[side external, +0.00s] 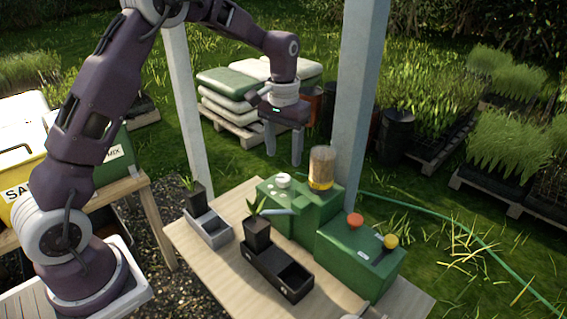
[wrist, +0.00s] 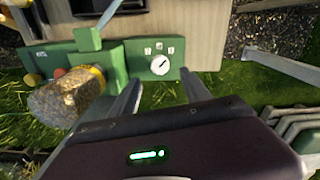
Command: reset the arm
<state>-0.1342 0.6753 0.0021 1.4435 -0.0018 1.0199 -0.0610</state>
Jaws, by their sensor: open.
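My gripper (side external: 284,150) hangs in the air, fingers pointing down, above and behind the green machine (side external: 318,212) on the wooden table. Its two fingers are apart with nothing between them. In the wrist view my gripper (wrist: 160,92) also shows open and empty, with grass and the edge of the green machine (wrist: 112,60) beyond it. The machine carries a clear hopper (side external: 322,167) with brown grainy content and a white dial, which shows in the wrist view (wrist: 160,65).
A potted seedling stands in a black two-slot tray (side external: 294,280); another stands in a grey tray (side external: 213,235). A green box (side external: 345,262) has a red button and a yellow-knobbed lever. A pale post (side external: 358,100) rises right of my gripper, another (side external: 186,110) left. Stacked sacks (side external: 222,105) lie behind.

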